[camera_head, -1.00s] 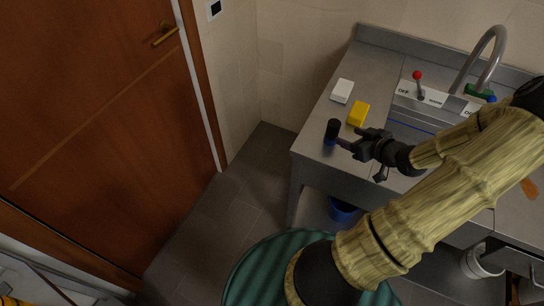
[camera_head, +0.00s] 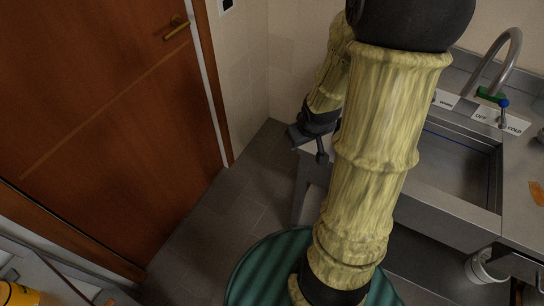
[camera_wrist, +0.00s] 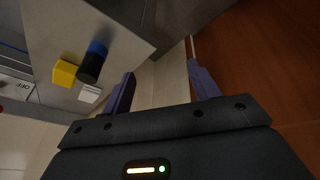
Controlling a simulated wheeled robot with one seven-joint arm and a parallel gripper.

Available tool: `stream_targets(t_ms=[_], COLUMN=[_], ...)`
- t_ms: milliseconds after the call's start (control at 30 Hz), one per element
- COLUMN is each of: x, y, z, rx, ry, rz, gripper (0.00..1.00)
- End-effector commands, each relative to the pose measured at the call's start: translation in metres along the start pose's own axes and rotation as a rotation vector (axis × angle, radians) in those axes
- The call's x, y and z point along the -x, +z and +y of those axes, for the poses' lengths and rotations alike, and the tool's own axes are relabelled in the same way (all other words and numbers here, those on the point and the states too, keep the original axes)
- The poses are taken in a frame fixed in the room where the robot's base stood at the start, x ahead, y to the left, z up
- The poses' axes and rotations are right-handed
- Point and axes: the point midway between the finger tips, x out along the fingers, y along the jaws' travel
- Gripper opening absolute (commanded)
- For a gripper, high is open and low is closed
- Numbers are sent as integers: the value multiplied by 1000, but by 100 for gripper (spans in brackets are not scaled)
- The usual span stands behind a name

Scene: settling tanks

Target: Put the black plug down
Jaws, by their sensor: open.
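The black plug (camera_wrist: 90,66) shows in the wrist view, a dark cylinder with a blue end, on the grey counter (camera_wrist: 119,49) near its edge. It lies left of my gripper (camera_wrist: 161,76), outside the fingers and apart from them. My gripper is open, with nothing between its two fingers. In the head view my gripper (camera_head: 304,140) is at the counter's left edge, over the floor side. My arm hides the plug in the head view.
A yellow block (camera_wrist: 65,73) and a white block (camera_wrist: 90,94) sit beside the plug. A sink (camera_head: 455,165) with a tall tap (camera_head: 516,45) is to the right. A wooden door (camera_head: 100,90) stands left, with clear floor (camera_head: 205,215) before the counter. A green round thing (camera_head: 262,262) is in front.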

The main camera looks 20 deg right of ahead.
Motion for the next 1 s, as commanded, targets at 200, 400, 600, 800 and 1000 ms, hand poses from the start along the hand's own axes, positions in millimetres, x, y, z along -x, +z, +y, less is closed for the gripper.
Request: stream_targets(t_ms=[200, 400, 600, 800, 1000], x=[36, 64, 72, 72, 72], y=[6, 21, 28, 27, 27], z=[-57, -102, -115, -115, -114], rx=[-34, -74, -91, -91, -91], ry=[-22, -80, -103, -102, -101], rz=[-64, -115, -136, -135, -134], gripper=[60, 60, 60, 60, 60])
